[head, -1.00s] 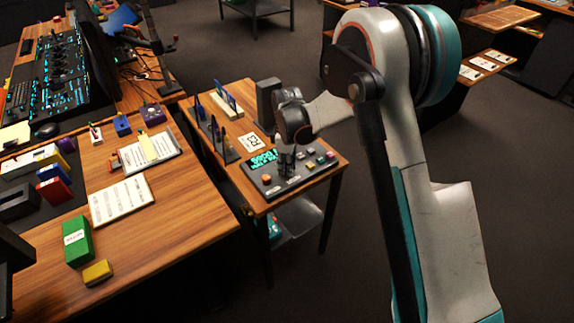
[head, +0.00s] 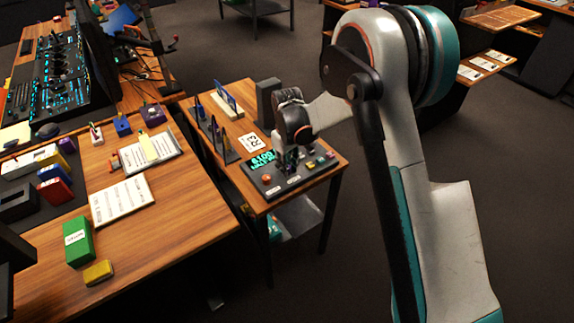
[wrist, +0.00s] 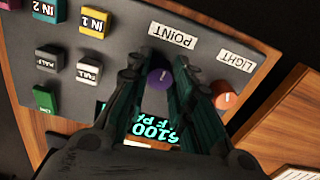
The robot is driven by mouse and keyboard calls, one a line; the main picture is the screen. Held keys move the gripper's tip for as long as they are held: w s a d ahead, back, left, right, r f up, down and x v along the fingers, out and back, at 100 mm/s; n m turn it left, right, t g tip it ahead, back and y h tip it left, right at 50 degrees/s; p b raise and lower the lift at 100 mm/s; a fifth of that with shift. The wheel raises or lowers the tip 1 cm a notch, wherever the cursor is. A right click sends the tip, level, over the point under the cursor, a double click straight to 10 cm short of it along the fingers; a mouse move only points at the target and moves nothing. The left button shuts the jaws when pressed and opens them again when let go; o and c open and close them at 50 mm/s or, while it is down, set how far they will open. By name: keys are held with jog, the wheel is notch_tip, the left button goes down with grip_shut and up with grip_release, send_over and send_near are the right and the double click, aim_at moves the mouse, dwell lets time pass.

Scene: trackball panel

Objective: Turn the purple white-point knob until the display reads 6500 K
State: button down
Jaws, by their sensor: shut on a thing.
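The purple white-point knob (wrist: 160,78) sits on the dark panel below the label reading POINT (wrist: 172,39) in the wrist view. My gripper (wrist: 162,72) has one finger on each side of it and is shut on it. In the head view my gripper (head: 291,158) is down on the panel and mostly hides the knob. The lit teal display (wrist: 152,130) appears upside down and partly covered by my fingers in the wrist view; it seems to read 6100. It also shows in the head view (head: 263,161).
An orange knob (wrist: 225,97) under the LIGHT label stands close beside my right finger. Several buttons, including a yellow one (wrist: 94,22) and a green one (wrist: 45,98), lie to the left.

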jog(key=m, duration=0.5)
jog(key=shift+m, duration=0.3)
jog(key=m, duration=0.5)
jog(key=shift+m, duration=0.3)
jog(key=c, duration=1.4)
grip_release()
jog(key=shift+o, duration=0.2)
notch_tip(320, 180, up, 12)
